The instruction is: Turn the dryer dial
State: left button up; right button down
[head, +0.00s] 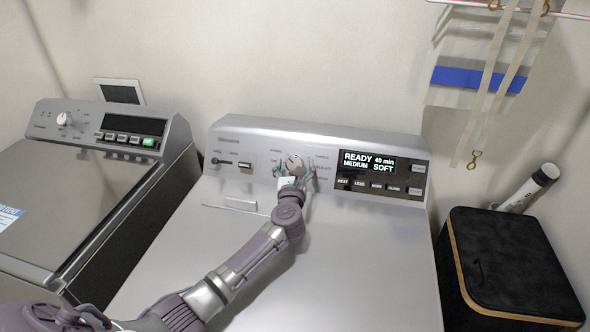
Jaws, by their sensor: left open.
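The dryer (350,255) is the silver machine in the middle, with a raised control panel at its back. Its round dial (294,162) is on that panel, with printed labels around it. My left gripper (295,173) is at the dial, open, with one finger to each side of it. The lower part of the dial is partly hidden by the gripper, and I cannot tell whether the fingers touch it. My right gripper is out of view.
A display (369,162) right of the dial reads READY, 40 min, MEDIUM, SOFT. A second machine (60,200) with its own dial (64,119) stands at left. A black box (510,262) stands at right. Straps (497,80) hang above it. The dryer's top is clear.

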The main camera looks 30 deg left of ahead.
pick_arm(q)
jog(key=shift+w+a, duration=0.1)
jog(key=shift+w, duration=0.15)
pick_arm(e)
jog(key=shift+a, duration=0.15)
pick_arm(q)
jog(key=c, duration=1.2)
jog(key=shift+o, duration=0.2)
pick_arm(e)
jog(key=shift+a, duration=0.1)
pick_arm(q)
jog(key=shift+m+h, duration=0.3)
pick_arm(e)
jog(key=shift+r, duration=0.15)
